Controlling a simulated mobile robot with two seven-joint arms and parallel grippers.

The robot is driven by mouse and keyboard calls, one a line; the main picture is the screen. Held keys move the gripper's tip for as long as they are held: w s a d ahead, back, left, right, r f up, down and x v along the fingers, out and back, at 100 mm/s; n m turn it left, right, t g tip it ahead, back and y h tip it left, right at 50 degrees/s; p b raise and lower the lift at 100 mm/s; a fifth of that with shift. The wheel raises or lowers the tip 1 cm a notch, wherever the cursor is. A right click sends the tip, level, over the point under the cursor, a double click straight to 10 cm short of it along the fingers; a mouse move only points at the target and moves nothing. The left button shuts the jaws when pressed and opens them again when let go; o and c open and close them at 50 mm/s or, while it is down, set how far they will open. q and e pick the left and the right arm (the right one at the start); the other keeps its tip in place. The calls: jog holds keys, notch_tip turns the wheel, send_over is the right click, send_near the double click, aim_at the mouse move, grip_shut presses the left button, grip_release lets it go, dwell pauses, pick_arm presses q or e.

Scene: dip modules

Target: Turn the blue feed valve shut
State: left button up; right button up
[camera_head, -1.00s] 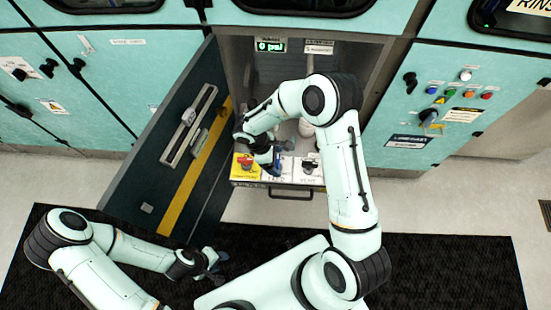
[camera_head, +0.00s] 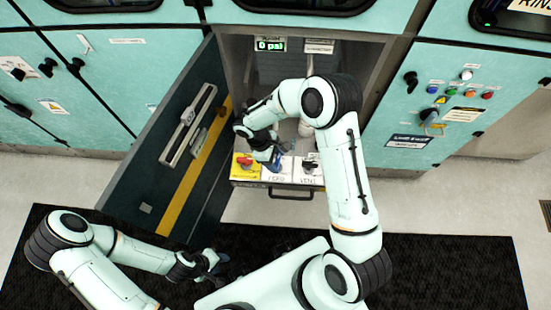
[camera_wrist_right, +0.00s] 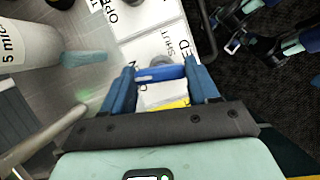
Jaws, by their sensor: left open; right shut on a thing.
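The blue feed valve's handle (camera_wrist_right: 160,73) shows in the right wrist view as a blue bar lying across between my right gripper's two blue fingers. My right gripper (camera_wrist_right: 162,84) is shut on this handle, one finger at each end. White plates lettered OPEN and SHUT lie around it. In the head view, my right gripper (camera_head: 272,157) is over the middle FEED plate (camera_head: 278,174) and hides most of the valve. My left gripper (camera_head: 213,264) is open and empty, low over the black mat, away from the valves.
A red valve (camera_head: 245,161) on a yellow plate sits left of the feed valve, and a black VENT valve (camera_head: 309,165) sits right. The display (camera_head: 270,45) reads 0 psi. An open cabinet door (camera_head: 165,160) stands at the left. A white cylinder (camera_wrist_right: 25,40) is close by.

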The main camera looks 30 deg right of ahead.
jog(key=m+g+y, duration=0.1)
jog(key=m, duration=0.2)
jog(key=shift+d+m+b, duration=0.1)
jog(key=shift+m+b, duration=0.2)
jog(key=m+y, duration=0.1)
jog(key=m, duration=0.3)
jog(key=shift+d+m+y+b, duration=0.15)
jog(key=shift+m+y+b, duration=0.15)
jog(key=shift+y, duration=0.1)
jog(key=m, duration=0.2)
jog(key=m+y, duration=0.1)
jog(key=m, duration=0.1)
jog(key=shift+d+y, duration=0.1)
jog(key=shift+y, duration=0.2)
pick_arm(q)
jog(key=shift+s+f+b, duration=0.25)
jog(key=shift+s+f, duration=0.2)
jog(key=shift+f, duration=0.25)
jog(key=shift+s+f+b, duration=0.2)
jog(key=shift+s+f, duration=0.2)
jog(key=shift+f, duration=0.3)
pick_arm(e)
jog(key=shift+m+y, duration=0.5)
jog(key=shift+m, duration=1.2)
jog(key=o, duration=1.1)
jog(key=shift+c, duration=0.2)
jog(key=shift+r, duration=0.1)
